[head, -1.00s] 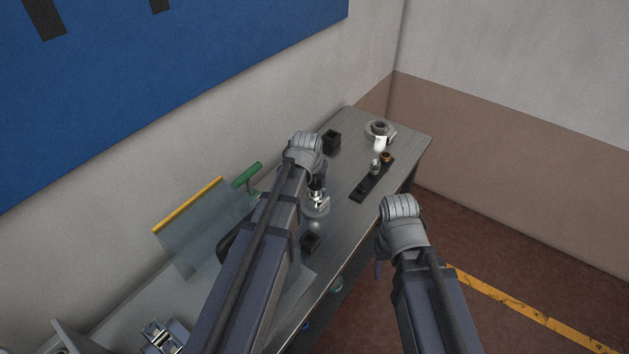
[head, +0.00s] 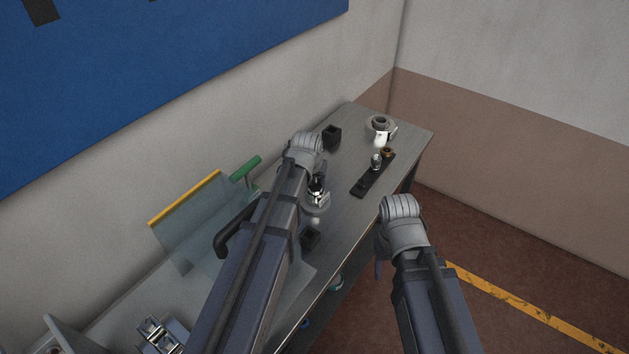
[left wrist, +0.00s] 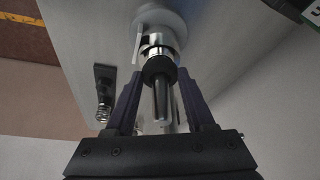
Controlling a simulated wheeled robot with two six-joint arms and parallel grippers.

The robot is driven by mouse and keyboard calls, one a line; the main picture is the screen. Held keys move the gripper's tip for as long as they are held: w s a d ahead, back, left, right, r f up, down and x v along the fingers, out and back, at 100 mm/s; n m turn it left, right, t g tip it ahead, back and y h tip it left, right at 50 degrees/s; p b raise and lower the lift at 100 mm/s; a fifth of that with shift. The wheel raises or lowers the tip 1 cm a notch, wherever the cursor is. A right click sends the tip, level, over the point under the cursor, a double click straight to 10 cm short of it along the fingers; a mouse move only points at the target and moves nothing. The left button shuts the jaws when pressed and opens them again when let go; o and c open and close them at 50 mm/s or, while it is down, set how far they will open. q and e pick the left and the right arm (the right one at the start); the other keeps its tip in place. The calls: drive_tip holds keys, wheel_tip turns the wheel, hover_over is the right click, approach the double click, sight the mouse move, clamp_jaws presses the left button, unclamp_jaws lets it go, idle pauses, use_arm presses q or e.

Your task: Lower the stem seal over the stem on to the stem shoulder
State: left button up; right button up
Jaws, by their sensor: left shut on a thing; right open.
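The stem seal is a black ring (left wrist: 159,69) between the fingertips of my left gripper (left wrist: 160,84) in the left wrist view; the fingers are shut on it. The grey stem (left wrist: 161,103) shows on the near side of the ring and appears to pass through it. A bright metal collar (left wrist: 157,44) lies just beyond; whether the seal touches the shoulder cannot be told. In the head view, my left gripper (head: 316,182) is over the bench, with the round-based metal part (head: 318,203) below it. My right gripper (head: 379,268) is open, mostly hidden by its wrist, off the bench's front edge.
On the bench (head: 352,210) a black strip (head: 364,187) carries a spring (head: 376,162) and a brown ring (head: 387,152). A black block (head: 332,136) and a pale round part (head: 381,122) stand behind. A clear sheet with a yellow edge (head: 185,198) stands left.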

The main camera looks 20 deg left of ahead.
use_arm(q)
drive_tip(key=shift+f, duration=0.4)
drive_tip(key=o, duration=1.4)
drive_tip(key=shift+r, duration=0.1)
drive_tip(key=shift+r, duration=0.15)
drive_tip(key=p+v, duration=0.6)
drive_tip(key=v, duration=0.1)
drive_tip(key=shift+s+r+p, duration=0.15)
drive_tip(key=shift+r+p, duration=0.1)
drive_tip(key=shift+p, duration=0.15)
drive_tip(key=s+d+f+m+g+b, duration=0.1)
drive_tip(key=s+d+f, duration=0.1)
drive_tip(key=s+d, duration=0.2)
drive_tip(key=s+d+f+m+g+b, duration=0.2)
drive_tip(key=s+d, duration=0.2)
drive_tip(key=s, duration=0.5)
drive_tip(key=s+d+f+m+g+y+b, duration=0.1)
drive_tip(key=s+d+f+g+b, duration=0.1)
drive_tip(key=s+d, duration=0.3)
drive_tip(key=shift+s+f, duration=0.25)
drive_tip(key=shift+s, duration=0.7)
